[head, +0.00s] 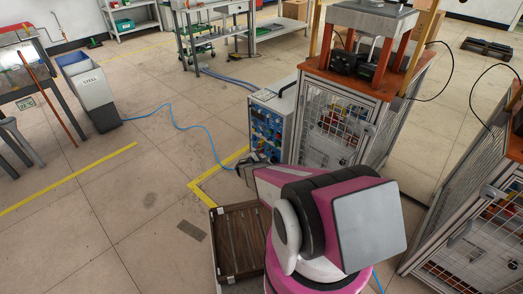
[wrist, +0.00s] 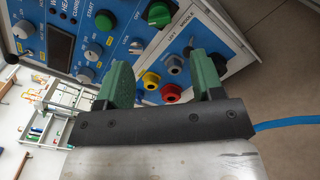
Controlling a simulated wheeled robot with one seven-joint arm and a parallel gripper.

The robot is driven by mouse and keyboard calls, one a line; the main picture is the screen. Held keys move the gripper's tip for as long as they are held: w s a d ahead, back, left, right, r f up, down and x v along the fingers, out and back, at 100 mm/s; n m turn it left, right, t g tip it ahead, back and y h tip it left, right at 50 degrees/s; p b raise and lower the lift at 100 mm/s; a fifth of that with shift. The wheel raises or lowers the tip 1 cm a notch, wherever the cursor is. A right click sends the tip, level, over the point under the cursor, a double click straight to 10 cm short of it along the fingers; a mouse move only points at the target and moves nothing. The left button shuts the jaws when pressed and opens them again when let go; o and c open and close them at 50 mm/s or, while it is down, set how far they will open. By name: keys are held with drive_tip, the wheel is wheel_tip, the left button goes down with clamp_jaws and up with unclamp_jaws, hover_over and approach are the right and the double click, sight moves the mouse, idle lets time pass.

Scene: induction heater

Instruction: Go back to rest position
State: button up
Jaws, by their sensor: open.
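My gripper (wrist: 165,80) shows in the wrist view with its two green fingers apart and nothing between them. Behind the fingers is the blue front panel of the induction heater (wrist: 110,25), with knobs, a dark display and red, yellow and grey connectors. I cannot tell whether the fingers touch the panel. In the head view my gripper (head: 250,165) is small and partly hidden at the end of my pink arm, in front of the heater's panel (head: 266,128).
A caged workstation (head: 335,125) stands right of the heater, and another cage (head: 475,230) is at the right edge. A brown slatted crate (head: 238,240) is on the floor beside my arm. A blue cable (head: 190,127) crosses the floor. The left floor is mostly clear.

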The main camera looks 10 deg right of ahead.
drive_tip(key=s+d+r+m+g+y, duration=0.2)
drive_tip(key=s+r+m+g+y, duration=0.2)
drive_tip(key=s+r+m+g, duration=0.9)
drive_tip(key=s+a+r+m+t+y, duration=0.1)
drive_tip(key=s+a+r+y, duration=0.4)
drive_tip(key=s+r, duration=0.3)
drive_tip(key=s+a+r+m+t+y, duration=0.1)
drive_tip(key=s+a+r+t+y, duration=0.1)
drive_tip(key=s+a+r+y, duration=0.4)
drive_tip(key=s+r, duration=0.3)
drive_tip(key=r, duration=0.1)
drive_tip(key=shift+a+r+m, duration=0.2)
drive_tip(key=shift+r+m, duration=0.05)
drive_tip(key=shift+m, duration=0.05)
